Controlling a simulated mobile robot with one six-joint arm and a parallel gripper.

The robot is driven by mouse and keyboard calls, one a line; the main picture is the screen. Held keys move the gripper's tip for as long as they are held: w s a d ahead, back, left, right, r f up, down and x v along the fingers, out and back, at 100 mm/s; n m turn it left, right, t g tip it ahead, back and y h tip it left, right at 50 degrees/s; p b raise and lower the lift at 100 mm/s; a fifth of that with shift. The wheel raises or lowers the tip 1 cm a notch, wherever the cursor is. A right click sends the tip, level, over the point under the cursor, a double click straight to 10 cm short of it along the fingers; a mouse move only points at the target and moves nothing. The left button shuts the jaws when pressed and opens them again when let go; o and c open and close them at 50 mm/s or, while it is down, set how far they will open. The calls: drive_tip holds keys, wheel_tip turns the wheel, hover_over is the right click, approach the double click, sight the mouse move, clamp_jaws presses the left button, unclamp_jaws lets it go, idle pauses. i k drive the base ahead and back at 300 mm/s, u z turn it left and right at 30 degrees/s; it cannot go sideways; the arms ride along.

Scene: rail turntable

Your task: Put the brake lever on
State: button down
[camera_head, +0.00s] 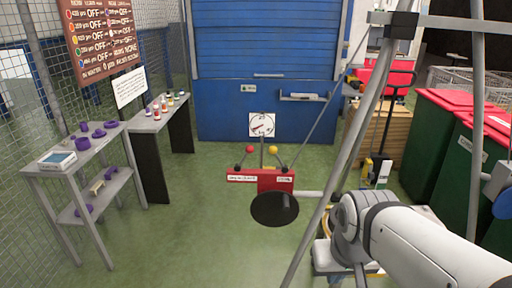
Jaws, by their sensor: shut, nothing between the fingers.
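A red box (276,181) with two white labels stands in the middle, its lettering too small to read. A red knob (250,149) and a yellow knob (272,150) rise on thin rods above it, left and right. I cannot tell which part is the brake lever, or its position. A white dial (262,125) with a red pointer stands behind the box. A black disc (275,209) is in front of the box, with a grey bar at its right. My white arm reaches in from the lower right. My gripper is not visible.
Grey poles (352,140) cross the view right of the box. A grey shelf table (62,172) with purple parts and a bench (160,119) with small bottles stand left. Green bins (430,150) with red lids stand right. The green floor (190,240) at front left is clear.

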sight(249, 148)
drive_tip(key=z, duration=0.1)
drive_tip(key=i, duration=0.95)
drive_tip(key=u, duration=0.05)
